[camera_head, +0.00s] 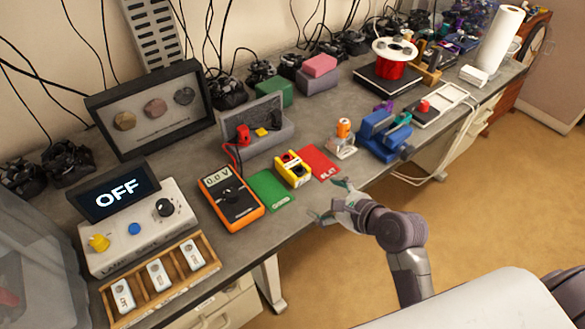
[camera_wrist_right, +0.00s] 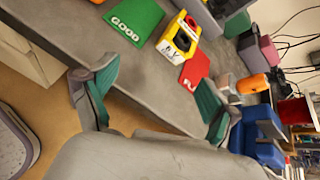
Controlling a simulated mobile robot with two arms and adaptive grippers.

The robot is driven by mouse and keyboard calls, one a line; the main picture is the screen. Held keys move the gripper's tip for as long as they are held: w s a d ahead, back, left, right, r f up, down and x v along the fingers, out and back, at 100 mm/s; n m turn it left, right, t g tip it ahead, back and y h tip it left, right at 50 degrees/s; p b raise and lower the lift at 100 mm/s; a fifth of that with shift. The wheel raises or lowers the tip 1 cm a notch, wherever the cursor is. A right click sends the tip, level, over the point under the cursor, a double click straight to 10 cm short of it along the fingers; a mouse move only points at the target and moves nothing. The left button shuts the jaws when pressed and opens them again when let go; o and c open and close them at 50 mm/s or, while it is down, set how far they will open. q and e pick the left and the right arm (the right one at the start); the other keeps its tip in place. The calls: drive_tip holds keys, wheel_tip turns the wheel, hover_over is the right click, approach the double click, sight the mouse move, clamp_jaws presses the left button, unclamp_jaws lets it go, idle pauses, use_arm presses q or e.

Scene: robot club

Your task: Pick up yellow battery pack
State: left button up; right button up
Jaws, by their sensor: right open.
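The yellow battery pack (camera_head: 292,171), with red and black parts on top, sits on the grey workbench between a green card marked GOOD (camera_head: 272,190) and a red card (camera_head: 318,162). In the right wrist view the pack (camera_wrist_right: 179,38) shows beyond the fingers, near the top. My right gripper (camera_head: 331,200) is open and empty at the bench's front edge, apart from the pack and to its lower right. Its two green-padded fingers are spread wide in the wrist view (camera_wrist_right: 158,93). My left gripper is not in view.
An orange multimeter (camera_head: 230,198) lies left of the green card. A small orange-topped item (camera_head: 343,140) and a blue vise (camera_head: 384,135) stand to the right. A grey block stand (camera_head: 262,130) is behind the pack.

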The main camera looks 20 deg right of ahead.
sight(294, 165)
drive_tip(key=w+m, duration=0.1)
drive_tip(key=r+m+t, duration=0.1)
drive_tip(key=m, duration=0.1)
drive_tip(key=w+d+r+m, duration=0.1)
drive_tip(key=m, duration=0.1)
drive_tip(key=shift+w, duration=0.3)
drive_tip(key=x, duration=0.8)
drive_tip(key=shift+w+r, duration=0.15)
drive_tip(key=shift+p+x, duration=0.7)
drive_tip(key=shift+x, duration=2.1)
drive_tip(key=shift+a+r, duration=0.15)
drive_tip(key=shift+r, duration=0.05)
drive_tip(key=c, duration=1.5)
drive_tip(key=shift+r+t, duration=0.1)
drive_tip(key=shift+t, duration=0.2)
